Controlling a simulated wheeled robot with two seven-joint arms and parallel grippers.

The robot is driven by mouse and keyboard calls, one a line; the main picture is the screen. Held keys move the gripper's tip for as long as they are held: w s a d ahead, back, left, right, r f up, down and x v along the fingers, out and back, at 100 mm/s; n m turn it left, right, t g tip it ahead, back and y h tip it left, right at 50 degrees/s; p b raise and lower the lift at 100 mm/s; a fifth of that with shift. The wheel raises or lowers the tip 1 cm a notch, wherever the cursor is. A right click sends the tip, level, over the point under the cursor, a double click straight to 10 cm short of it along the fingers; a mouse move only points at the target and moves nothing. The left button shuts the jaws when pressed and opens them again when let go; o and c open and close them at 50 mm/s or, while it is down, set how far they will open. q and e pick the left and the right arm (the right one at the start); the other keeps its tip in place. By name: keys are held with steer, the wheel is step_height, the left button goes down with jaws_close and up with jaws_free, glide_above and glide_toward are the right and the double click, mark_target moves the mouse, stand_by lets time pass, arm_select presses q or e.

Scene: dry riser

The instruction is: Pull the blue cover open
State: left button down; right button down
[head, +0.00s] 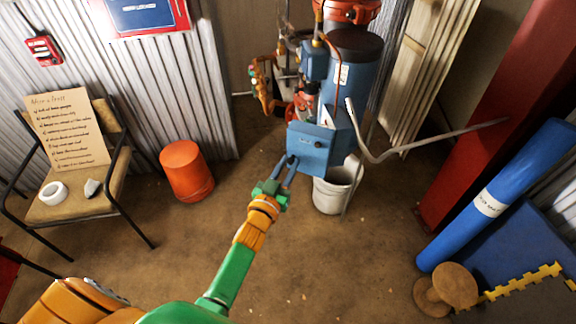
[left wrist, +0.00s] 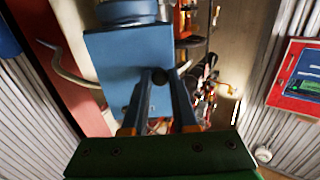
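The blue cover (head: 310,148) is the flat front of a blue box on the riser pipe, and it looks closed. In the left wrist view the cover (left wrist: 112,66) fills the upper middle, with a small dark round knob (left wrist: 158,76) near its right edge. My left gripper (head: 290,160) reaches the lower left part of the cover. Its two fingers (left wrist: 159,84) stand a little apart, one on each side of the knob, and appear shut on it. In the head view the knob is hidden by the fingers. My right gripper is not in view.
A white bucket (head: 335,190) stands below the box. A grey bent pipe (head: 400,148) sticks out to the right. An orange bucket (head: 187,170) and a chair (head: 75,208) stand left. A blue roll (head: 495,195) leans right. The floor in front is mostly clear.

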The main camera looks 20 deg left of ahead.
arm_select(q)
steer(key=c, duration=0.7)
jaws_free()
steer(key=shift+d, duration=0.1)
steer(key=s, duration=0.7)
